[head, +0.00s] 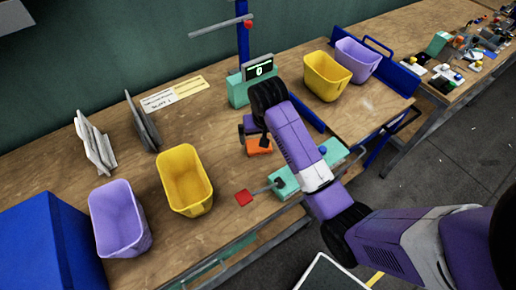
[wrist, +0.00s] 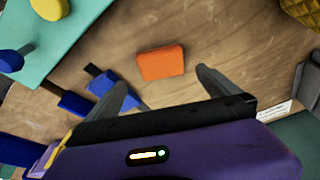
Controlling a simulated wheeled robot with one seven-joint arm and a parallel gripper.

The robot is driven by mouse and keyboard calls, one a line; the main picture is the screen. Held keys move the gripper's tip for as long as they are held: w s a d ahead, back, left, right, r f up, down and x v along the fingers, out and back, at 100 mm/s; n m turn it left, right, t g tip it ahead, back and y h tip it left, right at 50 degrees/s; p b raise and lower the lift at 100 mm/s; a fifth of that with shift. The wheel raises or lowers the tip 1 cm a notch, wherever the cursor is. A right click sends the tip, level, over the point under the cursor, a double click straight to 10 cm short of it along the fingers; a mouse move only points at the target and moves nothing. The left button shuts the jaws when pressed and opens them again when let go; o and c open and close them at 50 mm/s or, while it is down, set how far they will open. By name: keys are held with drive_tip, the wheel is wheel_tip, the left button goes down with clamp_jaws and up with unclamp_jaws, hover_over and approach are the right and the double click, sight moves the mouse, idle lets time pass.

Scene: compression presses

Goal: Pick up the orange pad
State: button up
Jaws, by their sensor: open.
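The orange pad (head: 259,147) lies flat on the wooden workbench, partly covered by my gripper in the head view. In the wrist view the whole pad (wrist: 161,63) shows as a small orange block. My gripper (wrist: 160,79) is open and empty, with one dark finger to the left of the pad and one to the right. The pad appears just beyond the fingertips, and the fingers do not touch it. In the head view my gripper (head: 257,135) hangs over the bench beside the pad, its fingers mostly hidden by the arm.
A teal display unit (head: 238,91) stands behind. Yellow (head: 184,205) and purple (head: 122,247) bins stand left. Blue parts (wrist: 104,84) lie close to the left finger.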

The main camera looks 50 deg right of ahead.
drive_tip(key=shift+p+x, duration=0.65)
drive_tip(key=shift+x, duration=3.2)
drive_tip(key=shift+a, duration=0.1)
drive_tip(key=c, duration=1.4)
drive_tip(key=shift+r, duration=0.1)
drive_tip(key=shift+r+p, duration=0.3)
drive_tip(key=shift+r, duration=9.65)
